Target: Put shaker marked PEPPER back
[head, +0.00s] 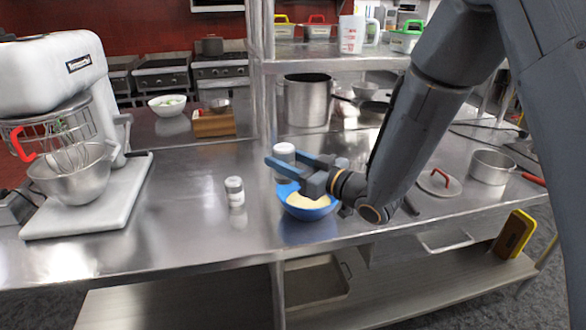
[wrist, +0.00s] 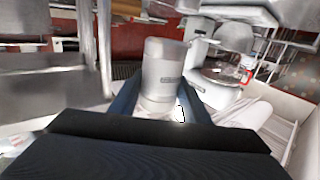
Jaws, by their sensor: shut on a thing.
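My gripper (head: 281,160) is shut on a pale shaker with a white cap (head: 284,149), held above and behind a blue bowl. In the wrist view the held shaker (wrist: 162,72) sits between the two fingers (wrist: 160,104). A small label shows on its side but is too blurred to read. A second shaker (head: 235,191) with a white cap stands upright on the steel counter (head: 170,215), left of my gripper. Its label is also too small to read, so I cannot tell which one is marked PEPPER.
The blue bowl (head: 290,208) with pale contents is just below my gripper. A stand mixer (head: 60,75) is at the left. A steel pot (head: 307,102) and a shelf post (head: 262,75) stand behind. The counter around the second shaker is clear.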

